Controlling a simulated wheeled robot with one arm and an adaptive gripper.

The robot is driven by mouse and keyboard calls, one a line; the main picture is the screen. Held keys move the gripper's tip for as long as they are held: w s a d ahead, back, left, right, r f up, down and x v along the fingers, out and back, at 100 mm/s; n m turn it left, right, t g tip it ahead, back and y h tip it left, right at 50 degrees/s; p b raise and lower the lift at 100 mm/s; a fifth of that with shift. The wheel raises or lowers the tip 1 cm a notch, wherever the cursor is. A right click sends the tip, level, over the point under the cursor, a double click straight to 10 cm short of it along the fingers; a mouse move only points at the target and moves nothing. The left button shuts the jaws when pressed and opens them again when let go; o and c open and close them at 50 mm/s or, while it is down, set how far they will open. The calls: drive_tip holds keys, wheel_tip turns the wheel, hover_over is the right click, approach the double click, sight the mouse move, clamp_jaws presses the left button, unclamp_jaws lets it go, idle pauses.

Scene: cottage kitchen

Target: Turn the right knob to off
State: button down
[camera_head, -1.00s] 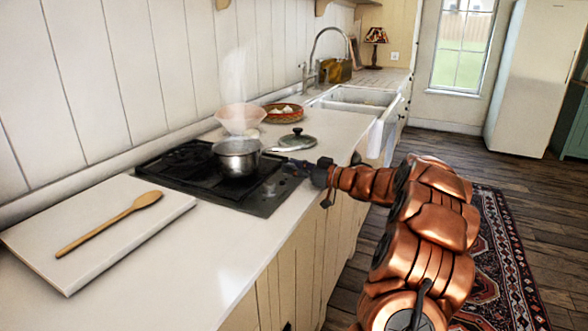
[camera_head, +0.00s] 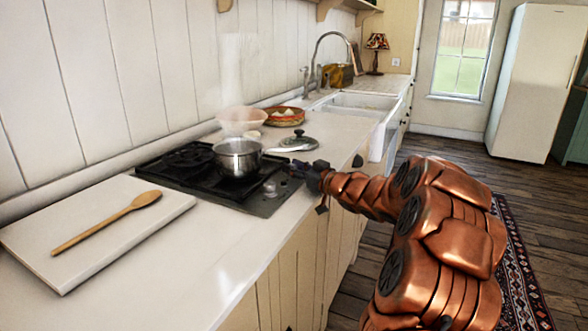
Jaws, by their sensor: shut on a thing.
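The black stove (camera_head: 178,172) is set into the white counter, with a steaming steel pot (camera_head: 238,158) on its front burner. A silver knob (camera_head: 270,188) shows on the stove's right strip, nearer to me. My gripper (camera_head: 297,167) is at the far end of that strip, low over the surface, shut on the right knob. My gripper's fingers hide most of that knob, so its angle cannot be seen.
A wooden spoon (camera_head: 105,224) lies on a white board (camera_head: 60,270) at left. The sink (camera_head: 362,104) is beyond.

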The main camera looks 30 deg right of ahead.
drive_tip(key=c, duration=0.8)
unclamp_jaws()
drive_tip(key=shift+s, duration=0.1)
drive_tip(key=v, duration=1.2)
